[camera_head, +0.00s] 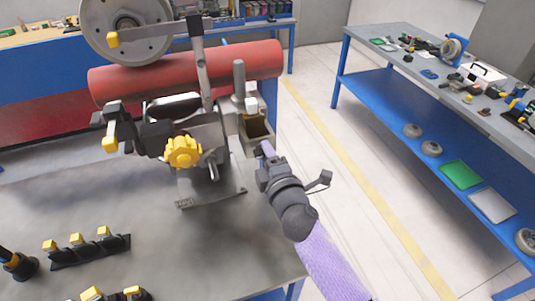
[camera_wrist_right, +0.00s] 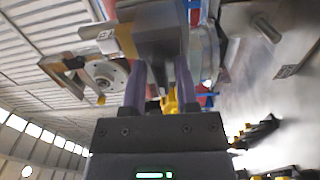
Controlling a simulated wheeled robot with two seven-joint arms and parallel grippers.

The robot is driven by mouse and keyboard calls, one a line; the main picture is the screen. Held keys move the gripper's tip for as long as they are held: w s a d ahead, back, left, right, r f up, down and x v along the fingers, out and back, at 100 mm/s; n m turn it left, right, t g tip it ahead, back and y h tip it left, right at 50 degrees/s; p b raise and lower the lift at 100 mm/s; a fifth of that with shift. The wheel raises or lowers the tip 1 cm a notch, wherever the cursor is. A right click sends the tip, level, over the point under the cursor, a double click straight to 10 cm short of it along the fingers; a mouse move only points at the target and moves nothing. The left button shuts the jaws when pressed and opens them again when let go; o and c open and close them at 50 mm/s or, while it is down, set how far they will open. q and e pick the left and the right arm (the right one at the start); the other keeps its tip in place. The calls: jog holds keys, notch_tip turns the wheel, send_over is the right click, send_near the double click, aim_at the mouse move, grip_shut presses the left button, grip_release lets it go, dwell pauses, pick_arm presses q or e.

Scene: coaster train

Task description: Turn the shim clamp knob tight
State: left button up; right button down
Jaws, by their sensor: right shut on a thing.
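A yellow lobed knob (camera_head: 183,151) sits on the front of the grey clamp fixture (camera_head: 200,135). I cannot tell for sure whether it is the shim clamp knob. My right gripper (camera_head: 267,149) comes in from the lower right, at the fixture's right side by a grey box-like part (camera_head: 256,130). In the right wrist view its purple fingers (camera_wrist_right: 158,85) are shut on a grey block-like part (camera_wrist_right: 160,35) of the fixture. A yellow piece (camera_wrist_right: 170,104) shows behind, between the fingers. The exact contact is hidden in the head view. My left gripper is out of view.
A red cylinder (camera_head: 240,62) lies behind the fixture, with a grey wheel (camera_head: 127,24) above it. Yellow-tipped clamps (camera_head: 90,245) stand at the front left of the bench. A blue-framed shelf table (camera_head: 440,95) stands at the right, across a clear floor.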

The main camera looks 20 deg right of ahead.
jog(key=shift+f, duration=0.1)
dwell(0.3)
jog(key=c, duration=0.6)
grip_release()
jog(key=shift+c, duration=0.2)
jog(key=s+b, duration=0.1)
jog(key=s, duration=0.9)
jog(key=shift+d, duration=0.2)
